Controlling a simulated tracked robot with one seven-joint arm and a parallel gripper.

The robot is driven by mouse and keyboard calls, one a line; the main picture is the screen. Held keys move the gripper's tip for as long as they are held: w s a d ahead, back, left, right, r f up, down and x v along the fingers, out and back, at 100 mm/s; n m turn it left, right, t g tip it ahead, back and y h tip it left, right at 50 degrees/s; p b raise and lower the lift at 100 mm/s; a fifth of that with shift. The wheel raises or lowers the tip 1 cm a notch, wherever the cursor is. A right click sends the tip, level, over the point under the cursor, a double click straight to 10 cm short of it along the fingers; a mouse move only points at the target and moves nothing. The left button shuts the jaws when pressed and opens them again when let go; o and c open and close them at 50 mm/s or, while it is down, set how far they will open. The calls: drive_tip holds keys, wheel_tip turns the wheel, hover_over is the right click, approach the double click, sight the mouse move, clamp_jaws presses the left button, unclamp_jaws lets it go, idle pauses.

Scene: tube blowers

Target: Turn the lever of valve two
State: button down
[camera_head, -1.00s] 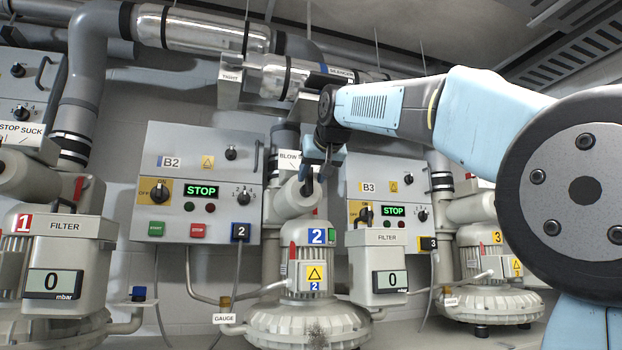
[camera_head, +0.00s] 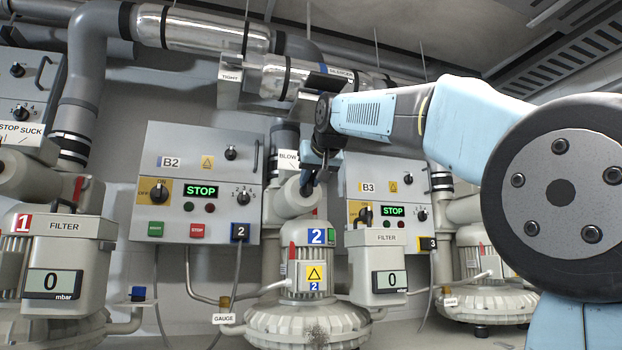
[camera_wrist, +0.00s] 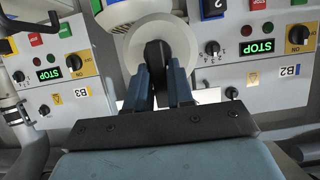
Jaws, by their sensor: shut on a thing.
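Valve two is the pale pipe body with a round face (camera_head: 293,198) above the blower marked 2 (camera_head: 316,262), in the middle of the head view. Its round pale face (camera_wrist: 183,38) also shows in the wrist view, with a dark lever (camera_wrist: 156,50) standing out from it. My gripper (camera_head: 307,188) reaches this valve from the upper right. In the wrist view its two blue fingers (camera_wrist: 158,72) are shut on the lever, one on each side. In the head view the fingers hide most of the lever.
Control panel B2 (camera_head: 160,222) is left of the valve and panel B3 (camera_head: 366,188) is close on its right. A filter box with a display (camera_head: 376,239) stands at the lower right. Pipes (camera_head: 283,80) run overhead above my gripper.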

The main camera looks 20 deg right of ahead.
drive_tip(key=shift+a, duration=0.1)
idle(0.3)
drive_tip(key=shift+a+f+n+t+h, duration=0.15)
drive_tip(key=shift+a+n+h, duration=0.15)
drive_tip(key=shift+n+h, duration=0.55)
drive_tip(key=shift+a+f+n+t+h, duration=0.15)
drive_tip(key=shift+a+n+h, duration=0.25)
drive_tip(key=shift+n, duration=0.75)
drive_tip(key=shift+a+f+n+h, duration=0.2)
drive_tip(key=shift+n+h, duration=0.55)
drive_tip(key=shift+n, duration=0.25)
drive_tip(key=c, duration=1.1)
unclamp_jaws()
drive_tip(key=shift+r, duration=0.1)
drive_tip(key=v, duration=1.3)
drive_tip(key=shift+s+a, duration=0.2)
drive_tip(key=shift+s, duration=0.15)
